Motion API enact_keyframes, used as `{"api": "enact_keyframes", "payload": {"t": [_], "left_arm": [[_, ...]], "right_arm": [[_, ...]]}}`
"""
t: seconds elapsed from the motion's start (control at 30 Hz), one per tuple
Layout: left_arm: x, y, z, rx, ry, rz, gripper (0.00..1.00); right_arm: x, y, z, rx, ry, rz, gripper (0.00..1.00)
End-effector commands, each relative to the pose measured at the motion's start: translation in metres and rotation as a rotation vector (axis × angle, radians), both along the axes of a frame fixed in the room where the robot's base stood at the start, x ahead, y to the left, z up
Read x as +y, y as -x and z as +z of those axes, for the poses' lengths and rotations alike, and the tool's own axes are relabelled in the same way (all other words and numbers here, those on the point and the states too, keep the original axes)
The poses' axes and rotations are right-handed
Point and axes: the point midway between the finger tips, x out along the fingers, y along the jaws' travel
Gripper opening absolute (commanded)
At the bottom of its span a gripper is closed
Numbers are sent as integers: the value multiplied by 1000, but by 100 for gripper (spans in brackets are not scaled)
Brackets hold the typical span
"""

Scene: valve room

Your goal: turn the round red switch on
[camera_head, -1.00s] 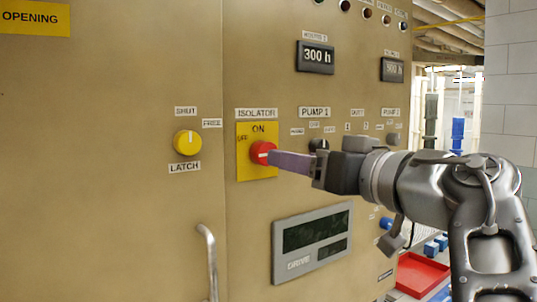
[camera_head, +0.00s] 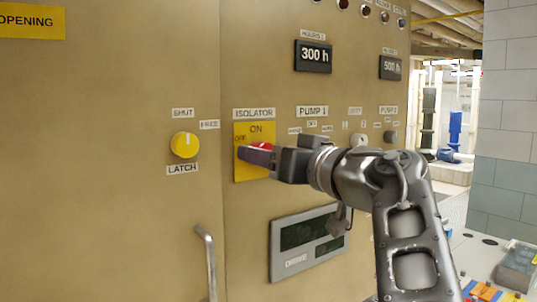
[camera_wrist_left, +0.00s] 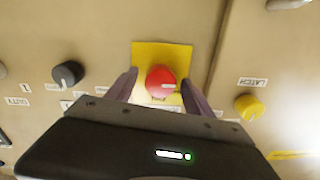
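The round red switch (camera_head: 263,146) sits on a yellow plate (camera_head: 256,133) marked ISOLATOR, ON and OFF on the tan cabinet. A finger partly hides it in the head view. My left gripper (camera_head: 257,153) is at the switch, its arm entering from the lower right of the head view. The gripper is open. My right gripper is out of view.
A yellow SHUT/LATCH knob (camera_head: 185,145) is left of the switch. A cabinet handle (camera_head: 208,262) stands below left, and a DRIVE display panel (camera_head: 300,243) below right. A dark PUMP 1 knob (camera_wrist_left: 68,73) shows in the left wrist view.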

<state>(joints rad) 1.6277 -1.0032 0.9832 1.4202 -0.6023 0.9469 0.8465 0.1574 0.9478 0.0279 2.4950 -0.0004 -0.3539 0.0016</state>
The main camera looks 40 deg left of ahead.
Motion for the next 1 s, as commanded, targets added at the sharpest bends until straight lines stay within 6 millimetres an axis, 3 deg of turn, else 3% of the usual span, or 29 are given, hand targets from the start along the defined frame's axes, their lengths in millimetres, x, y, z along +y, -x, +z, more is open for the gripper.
{"api": "enact_keyframes", "payload": {"t": [0.73,1.0], "left_arm": [[-1,0,0,0,0,0,1],[-1,0,0,13,-3,0,0]], "right_arm": [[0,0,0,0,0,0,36],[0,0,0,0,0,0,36]]}}
